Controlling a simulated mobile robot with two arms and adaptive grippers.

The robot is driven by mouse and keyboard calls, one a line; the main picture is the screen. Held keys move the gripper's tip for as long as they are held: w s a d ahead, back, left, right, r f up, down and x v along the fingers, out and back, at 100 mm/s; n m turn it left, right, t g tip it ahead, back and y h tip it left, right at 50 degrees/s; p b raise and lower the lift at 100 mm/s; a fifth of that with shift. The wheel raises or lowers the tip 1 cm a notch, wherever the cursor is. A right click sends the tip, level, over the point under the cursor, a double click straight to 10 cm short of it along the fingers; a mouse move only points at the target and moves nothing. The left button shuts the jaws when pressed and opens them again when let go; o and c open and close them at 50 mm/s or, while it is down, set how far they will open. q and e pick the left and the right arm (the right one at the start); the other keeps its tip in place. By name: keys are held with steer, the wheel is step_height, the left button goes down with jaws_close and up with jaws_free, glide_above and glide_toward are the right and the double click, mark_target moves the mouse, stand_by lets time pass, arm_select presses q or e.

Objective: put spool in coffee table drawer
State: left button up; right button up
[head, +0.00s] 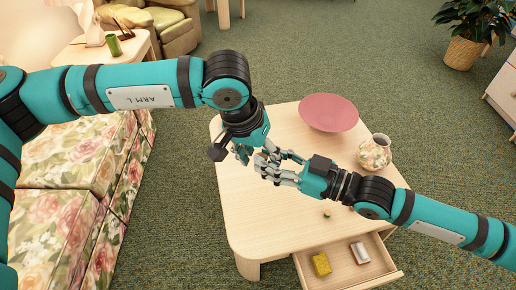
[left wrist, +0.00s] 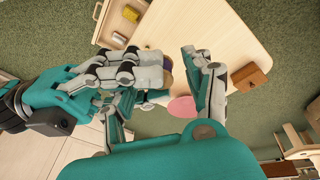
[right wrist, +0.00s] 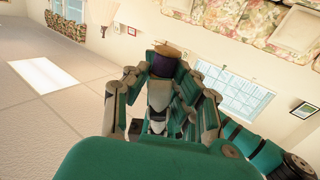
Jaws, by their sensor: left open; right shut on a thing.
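The spool (right wrist: 163,63), dark purple with a tan end, is held between the fingertips of my right gripper (right wrist: 160,75) in the right wrist view. In the head view my right gripper (head: 268,166) is over the coffee table (head: 250,215), and its fingers hide the spool. My left gripper (head: 245,152) is open, close beside the right fingers; the left wrist view shows its fingers spread around the right gripper's tips. I cannot tell whether it touches the spool. The coffee table drawer (head: 336,272) is pulled open and holds a yellow sponge (head: 321,264) and a white-and-red item (head: 360,252).
A pink bowl (head: 328,112) and a floral vase (head: 375,152) stand on the table's far and right side. A brown block (left wrist: 250,77) shows in the left wrist view. A floral sofa (head: 70,180) is at left.

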arm_select(q)
jaws_close()
arm_select(e)
steer(key=o, duration=0.9)
